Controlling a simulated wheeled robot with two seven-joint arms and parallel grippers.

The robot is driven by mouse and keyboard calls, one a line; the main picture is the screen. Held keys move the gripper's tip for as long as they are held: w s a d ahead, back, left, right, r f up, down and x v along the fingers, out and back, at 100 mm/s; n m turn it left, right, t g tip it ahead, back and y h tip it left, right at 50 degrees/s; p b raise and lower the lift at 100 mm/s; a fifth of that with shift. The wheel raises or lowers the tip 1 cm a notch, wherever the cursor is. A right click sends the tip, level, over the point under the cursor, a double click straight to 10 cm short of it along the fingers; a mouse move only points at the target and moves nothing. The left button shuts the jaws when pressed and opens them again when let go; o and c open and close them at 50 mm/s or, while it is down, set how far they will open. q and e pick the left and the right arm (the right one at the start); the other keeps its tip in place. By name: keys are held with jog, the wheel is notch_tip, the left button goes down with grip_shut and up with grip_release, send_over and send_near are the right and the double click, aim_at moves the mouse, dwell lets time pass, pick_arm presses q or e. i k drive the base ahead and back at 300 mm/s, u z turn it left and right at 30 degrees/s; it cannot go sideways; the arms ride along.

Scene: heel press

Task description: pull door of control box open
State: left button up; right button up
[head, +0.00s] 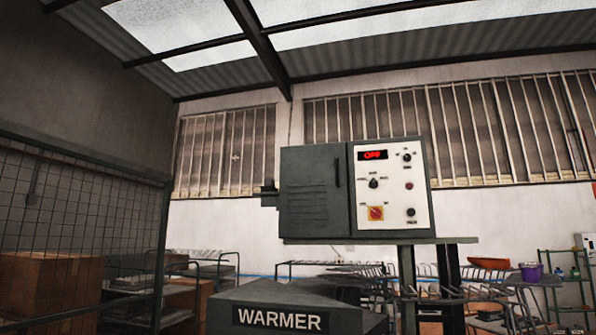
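The grey control box (433,190) stands in the middle of the head view, raised above the warmer. Its door (305,195) is the grey left part of the front, with louvre slots, and appears closed. A dark vertical handle (337,173) sits near the door's right edge. To the right of the door is a white control panel (393,187) with a red display reading OFF, several dark knobs and a red knob on a yellow plate. Neither of my grippers shows in the head view.
A dark grey unit labelled WARMER (280,319) stands below the box. A small dark bracket (269,193) sticks out at the box's left side. A mesh fence (80,215) with cardboard boxes (50,283) is at the left. Racks and a purple container (531,272) are at the right.

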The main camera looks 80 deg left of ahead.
aim_at(314, 197)
jog(key=k, duration=0.85)
jog(key=u, duration=1.35)
